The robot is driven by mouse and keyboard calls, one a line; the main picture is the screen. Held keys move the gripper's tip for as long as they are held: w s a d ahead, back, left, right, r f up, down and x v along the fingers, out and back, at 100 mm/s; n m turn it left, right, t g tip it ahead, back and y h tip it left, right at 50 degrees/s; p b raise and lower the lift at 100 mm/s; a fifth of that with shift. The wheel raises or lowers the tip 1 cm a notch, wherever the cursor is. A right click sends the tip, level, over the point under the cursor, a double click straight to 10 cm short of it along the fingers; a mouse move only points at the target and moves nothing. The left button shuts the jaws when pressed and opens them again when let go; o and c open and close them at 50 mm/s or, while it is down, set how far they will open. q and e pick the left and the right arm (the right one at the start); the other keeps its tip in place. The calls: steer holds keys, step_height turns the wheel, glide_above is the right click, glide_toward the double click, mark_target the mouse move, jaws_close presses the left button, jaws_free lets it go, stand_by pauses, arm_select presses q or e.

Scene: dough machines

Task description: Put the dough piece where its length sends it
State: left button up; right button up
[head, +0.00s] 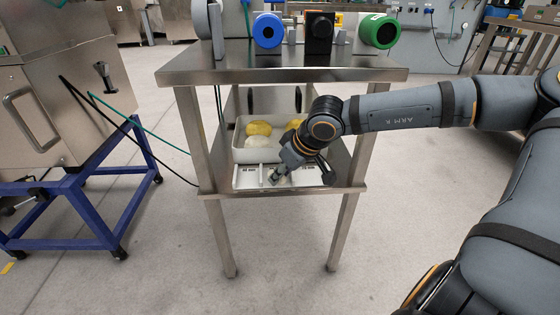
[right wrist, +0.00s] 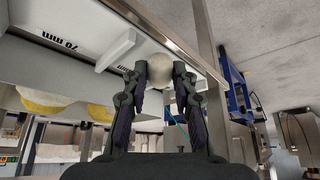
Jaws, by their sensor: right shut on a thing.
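My right gripper (head: 277,176) reaches down over the white measuring tray (head: 245,182) on the table's lower shelf. In the right wrist view its two fingers (right wrist: 160,82) are shut on a pale, rounded dough piece (right wrist: 158,68) at the fingertips, beside a white divider (right wrist: 116,50) of the tray. In the head view the gripper mostly hides the piece. The tray has several marked parts; a "70 mm" mark (right wrist: 58,40) reads upside down in the right wrist view. Whether the piece touches the tray floor I cannot tell. My left gripper is not in view.
Behind the tray is a grey bin (head: 240,152) holding yellow lumps (head: 258,128) and a whitish lump (head: 257,143). The steel tabletop (head: 280,75) overhangs the shelf, with table legs (head: 345,230) at both sides. A blue-framed machine (head: 75,205) stands left.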

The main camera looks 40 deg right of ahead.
steer(key=shift+w+d, duration=0.1)
steer(key=shift+w, duration=0.05)
steer(key=w+d+p, duration=0.2)
steer(key=w, duration=0.1)
steer(key=shift+w+r+p, duration=0.1)
steer(key=shift+r+p, duration=0.1)
steer(key=shift+p, duration=0.1)
step_height(320, 180, down, 2)
steer(key=shift+a+f+b, duration=0.1)
steer(key=shift+a+b, duration=0.05)
steer(key=shift+b, duration=1.1)
steer(key=shift+f, duration=0.1)
steer(key=o, duration=0.7)
